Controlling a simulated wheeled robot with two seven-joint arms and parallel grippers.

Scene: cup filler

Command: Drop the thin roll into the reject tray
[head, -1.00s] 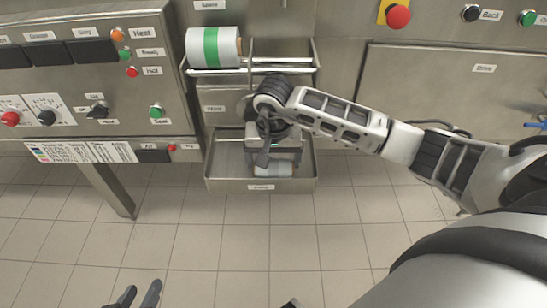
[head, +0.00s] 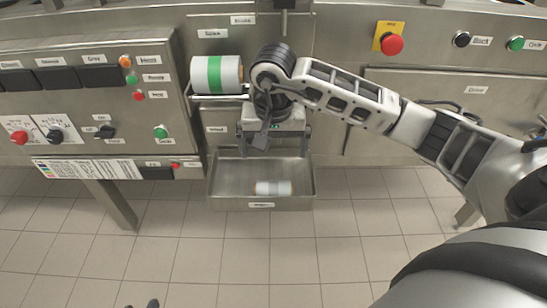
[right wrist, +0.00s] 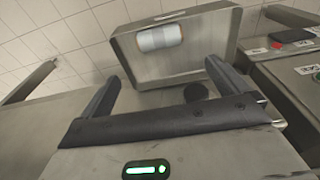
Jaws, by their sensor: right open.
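The thin roll (head: 273,188) is white with a brownish end. It lies on its side on the floor of the metal reject tray (head: 225,188), near the front wall. The roll also shows in the right wrist view (right wrist: 160,37), inside the tray (right wrist: 122,50). My right gripper (head: 273,145) is open and empty, above the back of the tray and apart from the roll. Its two fingers stand wide apart in the right wrist view (right wrist: 163,72). Only dark tips of my left gripper (head: 146,303) show at the bottom edge, too little to tell its opening.
A thick white roll with a green band (head: 216,74) sits on the rail holder above the tray. A control panel (head: 85,105) with buttons and knobs is to the left. A red stop button (head: 391,44) is at the upper right. The tiled floor in front is clear.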

